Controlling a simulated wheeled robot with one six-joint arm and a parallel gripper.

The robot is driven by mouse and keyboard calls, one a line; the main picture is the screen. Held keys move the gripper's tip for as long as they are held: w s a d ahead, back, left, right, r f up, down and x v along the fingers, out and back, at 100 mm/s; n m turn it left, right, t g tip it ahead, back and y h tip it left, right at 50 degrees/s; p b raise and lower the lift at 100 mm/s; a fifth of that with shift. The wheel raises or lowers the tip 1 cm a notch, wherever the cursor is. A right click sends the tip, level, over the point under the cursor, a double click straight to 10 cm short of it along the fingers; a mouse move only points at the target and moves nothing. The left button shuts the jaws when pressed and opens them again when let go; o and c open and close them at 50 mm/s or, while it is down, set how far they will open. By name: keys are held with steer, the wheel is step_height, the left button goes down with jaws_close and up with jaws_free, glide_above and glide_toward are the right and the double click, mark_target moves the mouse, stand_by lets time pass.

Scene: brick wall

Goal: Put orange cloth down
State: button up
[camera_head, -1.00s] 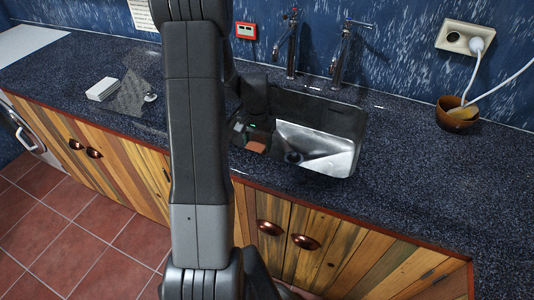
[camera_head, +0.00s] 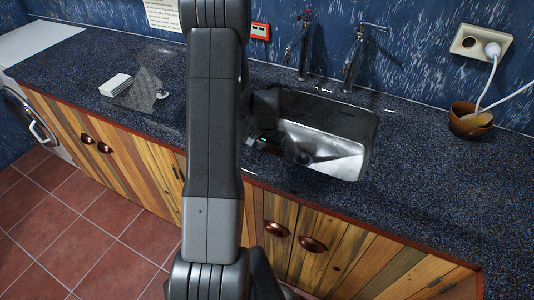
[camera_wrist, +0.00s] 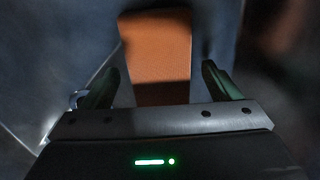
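An orange cloth (camera_wrist: 157,48) shows in the wrist view, flat and roughly rectangular, ahead of and between my fingers. My gripper (camera_wrist: 160,80) is open, with a gap on each side of the cloth. In the head view my gripper (camera_head: 262,138) is low at the left side of the metal sink (camera_head: 335,150). The cloth does not show in the head view now. The wrist view is dark and blurred, so I cannot tell what the cloth rests on.
The dark speckled counter (camera_head: 430,170) is clear right of the sink. Two taps (camera_head: 352,55) stand behind it. A brown bowl (camera_head: 470,122) is at the right, under a socket (camera_head: 480,45). A white block (camera_head: 115,85) and a grey triangular piece (camera_head: 143,92) lie at the left.

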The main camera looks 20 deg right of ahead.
step_height(320, 180, up, 12)
steer(key=shift+r, duration=0.2)
stand_by(0.5)
steer(key=shift+f, duration=0.1)
steer(key=shift+f, duration=4.55)
steer(key=shift+f, duration=0.1)
